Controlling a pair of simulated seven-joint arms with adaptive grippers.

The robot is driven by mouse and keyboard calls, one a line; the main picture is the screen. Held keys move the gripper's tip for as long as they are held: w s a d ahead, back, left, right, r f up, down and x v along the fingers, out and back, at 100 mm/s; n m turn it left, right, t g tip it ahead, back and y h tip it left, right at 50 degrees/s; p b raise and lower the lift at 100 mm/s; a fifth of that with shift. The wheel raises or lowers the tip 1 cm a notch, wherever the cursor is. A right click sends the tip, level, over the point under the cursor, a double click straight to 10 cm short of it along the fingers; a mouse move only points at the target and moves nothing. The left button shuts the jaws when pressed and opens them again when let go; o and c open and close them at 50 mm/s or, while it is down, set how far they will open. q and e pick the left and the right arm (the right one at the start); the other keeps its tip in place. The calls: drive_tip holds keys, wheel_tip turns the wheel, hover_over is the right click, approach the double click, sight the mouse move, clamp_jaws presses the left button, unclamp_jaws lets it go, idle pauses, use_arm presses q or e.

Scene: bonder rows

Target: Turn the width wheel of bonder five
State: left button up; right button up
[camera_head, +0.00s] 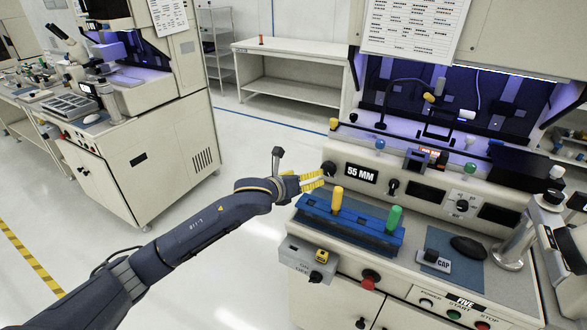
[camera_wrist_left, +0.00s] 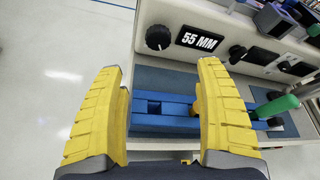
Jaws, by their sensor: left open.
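The bonder (camera_head: 410,185) labelled FIVE (camera_head: 465,301) stands at the right of the head view. A black round wheel (camera_head: 328,168) sits at the left of its front panel, beside a 55 MM label (camera_head: 361,174). The wheel also shows in the left wrist view (camera_wrist_left: 158,37), beyond the fingertips and roughly centred between them. My left gripper (camera_head: 322,180), with yellow ribbed fingers, is open and empty just in front of the wheel; it also shows in the left wrist view (camera_wrist_left: 159,66). I cannot tell whether a fingertip touches the wheel. My right gripper is not in view.
A blue fixture (camera_head: 365,228) with a yellow handle (camera_head: 337,198) and a green handle (camera_head: 394,218) lies on the ledge below the label. A smaller black knob (camera_head: 393,187) is right of the label. Another machine (camera_head: 150,140) stands left, with open floor between.

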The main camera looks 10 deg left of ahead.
use_arm(q)
drive_tip(key=shift+w+d+f+m, duration=0.25)
drive_tip(key=shift+w+f+m, duration=0.1)
drive_tip(key=shift+w+m, duration=0.15)
approach(327, 170)
drive_tip(key=w, duration=0.1)
drive_tip(key=x, duration=0.7)
drive_tip(key=shift+w+d+f, duration=0.15)
drive_tip(key=shift+d+f, duration=0.1)
drive_tip(key=shift+d, duration=0.05)
drive_tip(key=shift+x, duration=1.3)
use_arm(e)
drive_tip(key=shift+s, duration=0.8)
use_arm(q)
drive_tip(key=shift+c, duration=0.2)
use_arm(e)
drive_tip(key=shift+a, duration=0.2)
use_arm(q)
drive_tip(key=shift+c, duration=1)
drive_tip(key=c, duration=1)
